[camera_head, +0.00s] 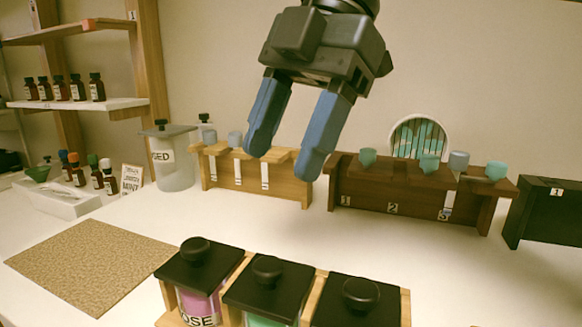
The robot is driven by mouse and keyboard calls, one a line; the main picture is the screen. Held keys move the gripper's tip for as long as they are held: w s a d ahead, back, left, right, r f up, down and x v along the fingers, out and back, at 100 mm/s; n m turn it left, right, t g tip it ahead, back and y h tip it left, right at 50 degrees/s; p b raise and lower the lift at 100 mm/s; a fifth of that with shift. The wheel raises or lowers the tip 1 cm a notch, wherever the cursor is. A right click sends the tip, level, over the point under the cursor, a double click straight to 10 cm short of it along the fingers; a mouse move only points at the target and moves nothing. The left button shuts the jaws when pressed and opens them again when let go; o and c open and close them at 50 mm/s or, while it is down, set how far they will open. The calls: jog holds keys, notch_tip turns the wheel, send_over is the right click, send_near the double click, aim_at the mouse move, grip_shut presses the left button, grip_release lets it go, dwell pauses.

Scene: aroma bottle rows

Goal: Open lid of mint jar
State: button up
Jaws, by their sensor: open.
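Three lidded jars stand in a wooden rack at the bottom edge of the head view. The left jar (198,306) holds pink contents and its label reads "OSE", partly cut off. The middle jar (260,321) shows pale green contents; its label is out of frame, so I cannot read whether it is mint. Its black square lid (252,287) with a round knob (267,270) is on. The right jar's black lid (340,312) is on and its contents are hidden. My gripper (282,162) is open and empty, above and behind the jars, fingers pointing down.
Behind stand a light wooden rack (290,185), a dark numbered rack (415,208) with small cups, and a black box (535,225). A cork mat (90,262) lies at left, near a card reading "MINT" (131,180). The white tabletop between is clear.

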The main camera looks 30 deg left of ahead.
aim_at(268, 264)
jog(key=shift+m+h, duration=0.4)
jog(key=shift+h, duration=0.3)
jog(key=x, duration=0.3)
jog(key=d+x, duration=0.1)
jog(key=x, duration=0.2)
jog(key=b+x, duration=0.1)
jog(key=x, duration=0.2)
jog(key=shift+w+d+f, duration=0.15)
jog(key=shift+w+f, duration=0.05)
jog(key=shift+f, duration=0.25)
grip_shut()
